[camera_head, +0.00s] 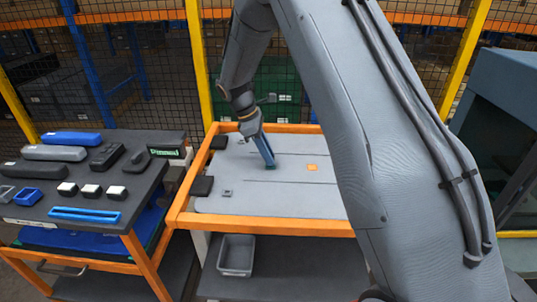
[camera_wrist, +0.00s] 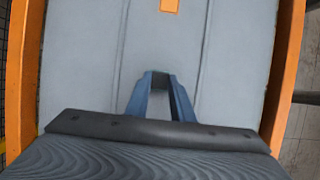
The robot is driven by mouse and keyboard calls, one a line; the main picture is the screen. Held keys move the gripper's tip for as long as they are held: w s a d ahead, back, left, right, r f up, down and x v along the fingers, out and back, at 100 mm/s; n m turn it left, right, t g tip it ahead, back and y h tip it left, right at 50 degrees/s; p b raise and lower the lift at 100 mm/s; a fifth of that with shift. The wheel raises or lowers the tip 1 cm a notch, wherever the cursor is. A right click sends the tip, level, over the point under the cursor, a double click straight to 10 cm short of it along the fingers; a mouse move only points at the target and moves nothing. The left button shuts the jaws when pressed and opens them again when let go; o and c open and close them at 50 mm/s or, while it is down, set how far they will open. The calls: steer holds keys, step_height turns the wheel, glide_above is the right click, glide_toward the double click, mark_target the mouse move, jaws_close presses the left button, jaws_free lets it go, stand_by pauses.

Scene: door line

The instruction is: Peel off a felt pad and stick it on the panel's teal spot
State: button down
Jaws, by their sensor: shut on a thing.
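My gripper (camera_head: 266,152) points down at the grey panel (camera_head: 235,203), its blue fingertips at or just above the surface. In the wrist view my gripper (camera_wrist: 161,76) is closed on a small dark thing between the tips, likely a felt pad; its shape is mostly hidden. A bit of teal (camera_head: 271,167) shows right at the fingertips in the head view, probably the teal spot, largely covered. An orange spot (camera_head: 311,167) lies on the panel to the right of the fingertips; it also shows ahead in the wrist view (camera_wrist: 169,5).
The panel lies in an orange-framed cart (camera_head: 270,227) with dark blocks (camera_head: 202,186) at its left edge. A dark side table (camera_head: 130,211) at left holds blue and grey cases, white-topped black blocks (camera_head: 91,190) and a blue bar (camera_head: 85,214). A grey bin (camera_head: 236,255) sits below.

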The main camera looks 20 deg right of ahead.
steer(key=shift+f, duration=0.6)
stand_by(1.6)
steer(key=c, duration=1.5)
jaws_free()
steer(key=shift+o, duration=0.2)
steer(key=b+v, duration=0.3)
steer(key=v, duration=0.4)
steer(key=shift+r, duration=0.4)
steer(key=shift+w+a, duration=0.1)
steer(key=shift+a, duration=0.05)
